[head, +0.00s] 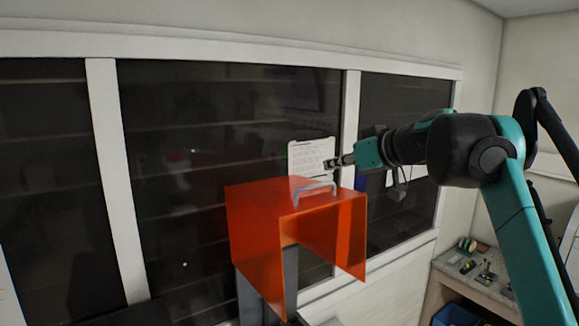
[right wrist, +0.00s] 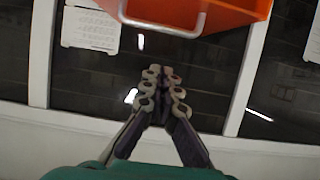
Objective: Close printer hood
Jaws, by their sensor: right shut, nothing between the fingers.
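The printer hood (head: 262,197) is an orange see-through box in the middle of the head view, with a grey handle (head: 314,190) at its upper front edge. Grey uprights show beneath and behind it; the rest of the printer is not clearly visible. My right gripper (head: 331,163) is shut and empty, just above the handle in the picture and apart from it. In the right wrist view my shut fingers (right wrist: 164,72) point toward the hood (right wrist: 225,8) and the handle (right wrist: 163,28), with a gap between. My left gripper is not in view.
Dark windows with white frames (head: 102,150) fill the wall behind. A white printed sheet (head: 305,152) hangs behind the hood. A counter (head: 490,275) with small items stands at the lower right, with a blue bin (head: 455,315) below. Space left of the hood looks clear.

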